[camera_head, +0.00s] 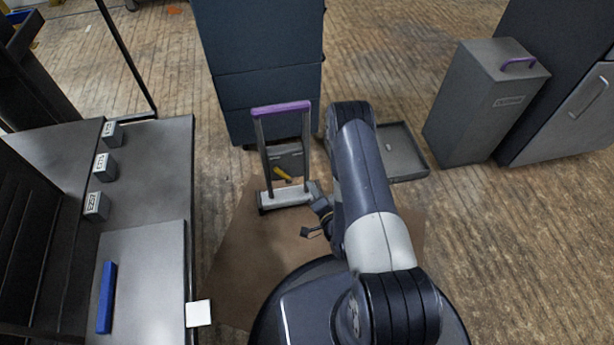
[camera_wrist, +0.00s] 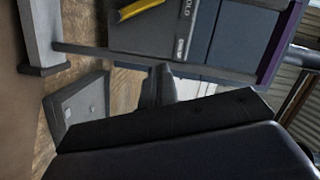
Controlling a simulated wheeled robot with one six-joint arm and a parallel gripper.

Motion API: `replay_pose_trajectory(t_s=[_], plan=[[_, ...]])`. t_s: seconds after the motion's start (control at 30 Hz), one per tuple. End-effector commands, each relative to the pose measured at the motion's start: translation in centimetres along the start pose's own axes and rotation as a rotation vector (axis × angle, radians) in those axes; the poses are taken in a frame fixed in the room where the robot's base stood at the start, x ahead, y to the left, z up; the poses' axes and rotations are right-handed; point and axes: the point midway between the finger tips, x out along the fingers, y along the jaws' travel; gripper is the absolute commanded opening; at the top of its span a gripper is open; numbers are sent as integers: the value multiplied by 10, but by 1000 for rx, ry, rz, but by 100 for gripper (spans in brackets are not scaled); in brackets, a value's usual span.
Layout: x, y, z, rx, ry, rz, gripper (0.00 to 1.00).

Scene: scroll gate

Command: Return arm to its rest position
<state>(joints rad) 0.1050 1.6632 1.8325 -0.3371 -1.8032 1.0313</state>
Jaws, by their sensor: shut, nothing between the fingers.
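The scroll gate is a grey frame with a purple top bar (camera_head: 281,108) and a pale grey base (camera_head: 287,196). A dark panel with a yellow piece (camera_head: 283,174) sits between its posts. My gripper (camera_head: 311,232) is low, just in front of the base's right end, and partly hidden by my arm. In the wrist view the gate lies sideways, with its purple bar (camera_wrist: 278,44) at right and the yellow piece (camera_wrist: 139,9) at top. My gripper (camera_wrist: 163,84) is shut and empty there, apart from the panel.
A grey tray (camera_head: 416,168) lies on the floor right of my arm. A grey bin (camera_head: 470,115) with a purple handle stands farther right. A blue cabinet (camera_head: 258,65) stands behind the gate. At left, a bench carries labelled blocks (camera_head: 104,167) and a blue bar (camera_head: 106,298).

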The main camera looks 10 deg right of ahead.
Motion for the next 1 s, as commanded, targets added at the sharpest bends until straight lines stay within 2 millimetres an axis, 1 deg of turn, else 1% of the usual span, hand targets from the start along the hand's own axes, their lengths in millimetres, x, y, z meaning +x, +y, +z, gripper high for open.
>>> replay_pose_trajectory(t_s=[0.07,0.2,0.73,0.87,1.0], plan=[[-7,0,0,1,-2,2,0],[-12,0,0,1,0,0,0],[-11,0,0,0,-1,-1,0],[-5,0,1,-1,-2,-3,0],[13,1,1,-2,-1,-5,0]])
